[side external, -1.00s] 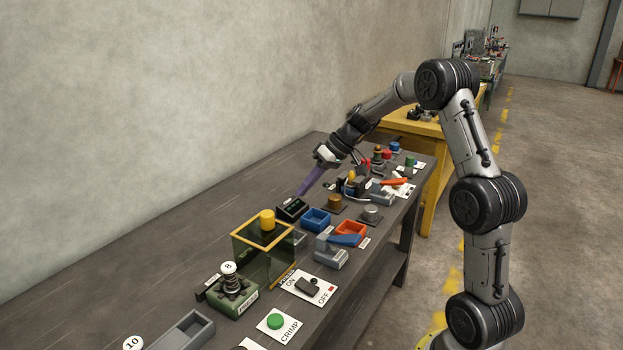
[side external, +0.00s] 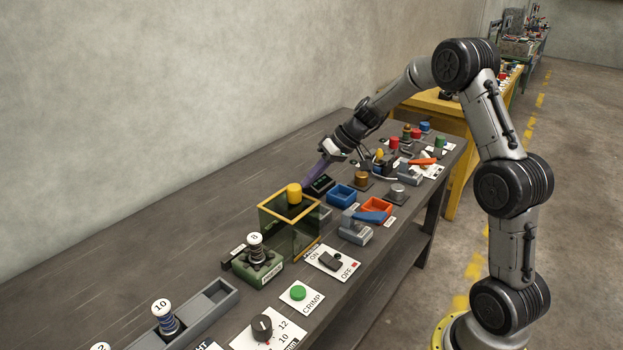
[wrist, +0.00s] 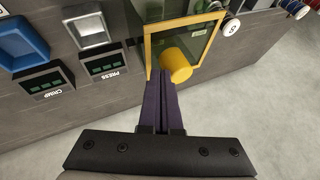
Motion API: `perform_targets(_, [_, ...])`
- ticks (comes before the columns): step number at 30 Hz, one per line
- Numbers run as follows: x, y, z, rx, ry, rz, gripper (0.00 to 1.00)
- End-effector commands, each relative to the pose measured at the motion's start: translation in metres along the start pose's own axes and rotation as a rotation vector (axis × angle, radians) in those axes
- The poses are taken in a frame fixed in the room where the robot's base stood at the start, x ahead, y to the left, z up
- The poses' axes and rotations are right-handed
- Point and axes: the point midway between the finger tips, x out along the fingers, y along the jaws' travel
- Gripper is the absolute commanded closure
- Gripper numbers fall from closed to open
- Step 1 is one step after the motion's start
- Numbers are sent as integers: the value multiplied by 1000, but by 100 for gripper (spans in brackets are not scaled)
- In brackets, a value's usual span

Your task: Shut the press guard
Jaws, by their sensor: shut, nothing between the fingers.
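The press guard (side external: 275,222) is a dark, see-through box with a yellow-edged frame and a yellow knob (side external: 294,193) on top. I cannot tell for sure how far it stands open. In the wrist view the guard's yellow frame (wrist: 151,46) lies ahead, with its knob (wrist: 177,65) at the near edge. My gripper (side external: 306,191) has purple fingers, shut and empty, pointing down at the guard. In the wrist view my fingertips (wrist: 153,75) are just left of the knob; I cannot tell whether they touch it.
A PRESS display (wrist: 104,64) and a CRIMP display (wrist: 50,85) stand nearby. Blue (side external: 341,195) and orange (side external: 376,207) trays lie to the right. A spool marked 8 (side external: 255,246), an ON/OFF switch (side external: 331,262) and a green CRIMP button (side external: 298,293) stand in front. The bench toward the wall is clear.

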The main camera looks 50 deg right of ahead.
Motion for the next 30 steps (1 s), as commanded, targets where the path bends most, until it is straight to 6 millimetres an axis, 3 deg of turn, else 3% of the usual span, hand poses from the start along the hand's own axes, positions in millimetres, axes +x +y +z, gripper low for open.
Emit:
perform_targets(5, [12, -32, 8, -5, -3, -4, 100])
perform_targets(12, [36, -94, 25, -6, -4, -4, 100])
perform_targets(15, [43, -109, 29, -4, -3, -2, 100])
perform_targets(20, [47, -120, 31, 0, -1, -2, 100])
perform_targets(30, [48, -122, 32, 0, -6, -9, 100])
